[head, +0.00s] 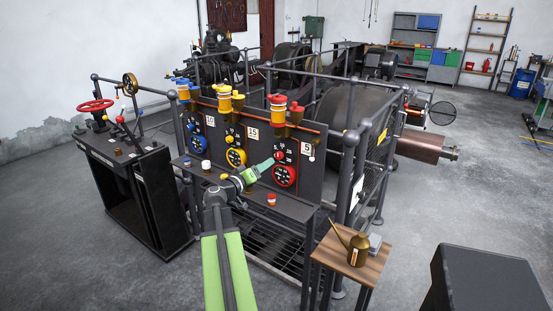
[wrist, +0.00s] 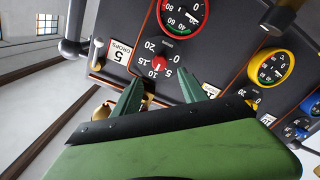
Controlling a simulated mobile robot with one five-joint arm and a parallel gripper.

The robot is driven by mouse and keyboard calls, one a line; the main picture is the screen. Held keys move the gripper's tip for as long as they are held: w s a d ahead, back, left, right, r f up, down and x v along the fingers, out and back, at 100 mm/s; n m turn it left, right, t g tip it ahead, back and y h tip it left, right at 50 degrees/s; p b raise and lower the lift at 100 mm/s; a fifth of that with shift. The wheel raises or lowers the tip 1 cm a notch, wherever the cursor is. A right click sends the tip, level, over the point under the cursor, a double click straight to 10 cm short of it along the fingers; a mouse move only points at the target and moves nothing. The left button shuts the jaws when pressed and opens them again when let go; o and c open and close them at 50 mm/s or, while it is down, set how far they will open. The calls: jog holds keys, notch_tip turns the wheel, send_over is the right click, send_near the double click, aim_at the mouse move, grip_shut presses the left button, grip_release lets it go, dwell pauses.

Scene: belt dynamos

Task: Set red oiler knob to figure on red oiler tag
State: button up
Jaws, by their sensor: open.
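The red oiler knob (wrist: 158,63) is a small red knob on a black dial marked 5, 10, 15 and 20. It also shows in the head view (head: 279,155), partly behind my gripper; where its pointer stands I cannot tell. The white red oiler tag (wrist: 118,51) reads "5 DROPS" and shows as 5 in the head view (head: 307,147). My gripper (wrist: 163,88) is open and empty. In the wrist view its green fingers are spread below the knob, one toward each side, with no contact visible. In the head view my gripper (head: 270,163) is at the panel.
A red-rimmed gauge (head: 284,176) is beside the knob. Yellow (head: 236,157) and blue (head: 198,144) gauges are to its left, with tags 15 and 10. A shelf with small jars (head: 271,200) juts below. A brass oil can (head: 358,248) stands on a small table at the right.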

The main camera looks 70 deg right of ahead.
aim_at(278, 156)
jog(key=x, duration=0.9)
jog(key=shift+f, duration=0.1)
grip_shut()
